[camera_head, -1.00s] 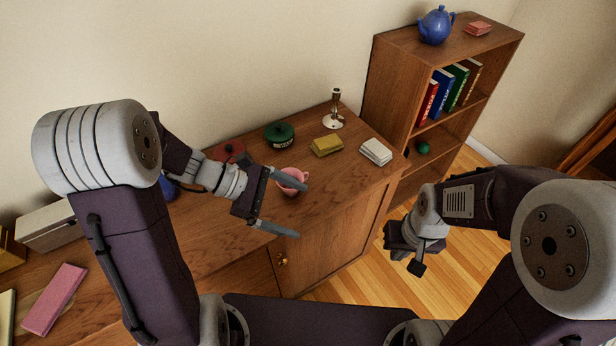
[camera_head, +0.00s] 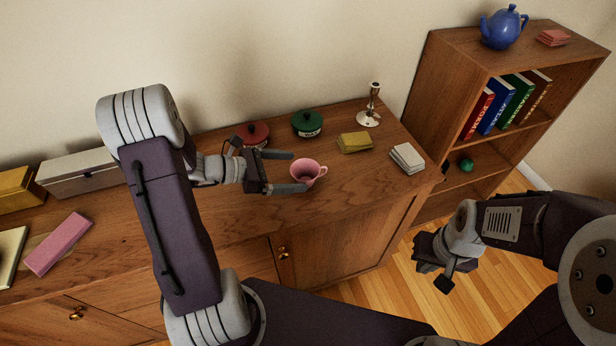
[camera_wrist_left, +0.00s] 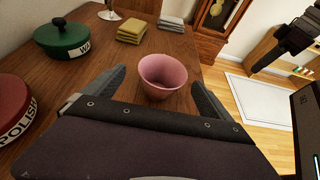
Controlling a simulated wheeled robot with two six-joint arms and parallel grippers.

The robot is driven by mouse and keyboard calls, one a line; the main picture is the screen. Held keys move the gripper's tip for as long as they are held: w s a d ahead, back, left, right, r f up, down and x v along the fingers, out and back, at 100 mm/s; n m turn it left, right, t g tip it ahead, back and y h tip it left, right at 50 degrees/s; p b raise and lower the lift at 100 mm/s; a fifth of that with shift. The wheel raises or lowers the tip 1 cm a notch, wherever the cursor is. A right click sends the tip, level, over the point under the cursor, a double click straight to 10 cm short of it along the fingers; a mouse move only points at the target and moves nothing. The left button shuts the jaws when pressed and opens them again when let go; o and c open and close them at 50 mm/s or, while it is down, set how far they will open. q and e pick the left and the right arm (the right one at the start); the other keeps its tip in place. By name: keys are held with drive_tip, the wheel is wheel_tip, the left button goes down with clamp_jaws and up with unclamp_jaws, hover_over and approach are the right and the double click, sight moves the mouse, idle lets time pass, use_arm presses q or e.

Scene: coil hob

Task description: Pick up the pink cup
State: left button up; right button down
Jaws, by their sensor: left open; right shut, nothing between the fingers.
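The pink cup (camera_head: 306,172) stands upright on the wooden cabinet top (camera_head: 230,215), its handle on the right side in the head view. My left gripper (camera_head: 292,172) is open, its fingers pointing at the cup from the left. In the left wrist view the cup (camera_wrist_left: 163,77) sits between and just ahead of the two fingertips (camera_wrist_left: 158,78); I cannot tell if either touches it. My right gripper (camera_head: 440,270) is shut and empty, over the floor to the right of the cabinet.
A red lidded pot (camera_head: 254,134) stands close behind my left gripper, with a green pot (camera_head: 307,123) beyond. Yellow cloths (camera_head: 354,142), white cloths (camera_head: 407,158) and a candlestick (camera_head: 371,105) are to the right. A bookshelf (camera_head: 440,95) stands beyond.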

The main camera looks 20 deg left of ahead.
sight(316, 171)
use_arm(q)
drive_tip(key=x, duration=0.5)
drive_tip(key=shift+d+f+b, duration=0.1)
drive_tip(key=shift+d+b, duration=0.1)
drive_tip(key=shift+b, duration=0.15)
drive_tip(key=shift+s+a, duration=0.1)
drive_tip(key=shift+c, duration=0.5)
drive_tip(key=c, duration=1.4)
drive_tip(key=shift+r, duration=0.45)
drive_tip(key=r, duration=0.2)
drive_tip(key=r+p, duration=0.1)
drive_tip(key=r, duration=0.1)
drive_tip(key=shift+s+d, duration=0.15)
drive_tip(key=shift+d, duration=0.15)
drive_tip(key=shift+s+d+r+b, duration=0.3)
drive_tip(key=shift+s+d+r, duration=0.75)
drive_tip(key=shift+s+d, duration=0.25)
drive_tip(key=shift+s+d+r+b, duration=0.25)
drive_tip(key=shift+s+d+r, duration=0.9)
drive_tip(key=shift+d, duration=0.25)
drive_tip(key=shift+s+d+r+b, duration=0.3)
drive_tip(key=shift+s+d+r, duration=0.6)
drive_tip(key=shift+s+d, duration=0.45)
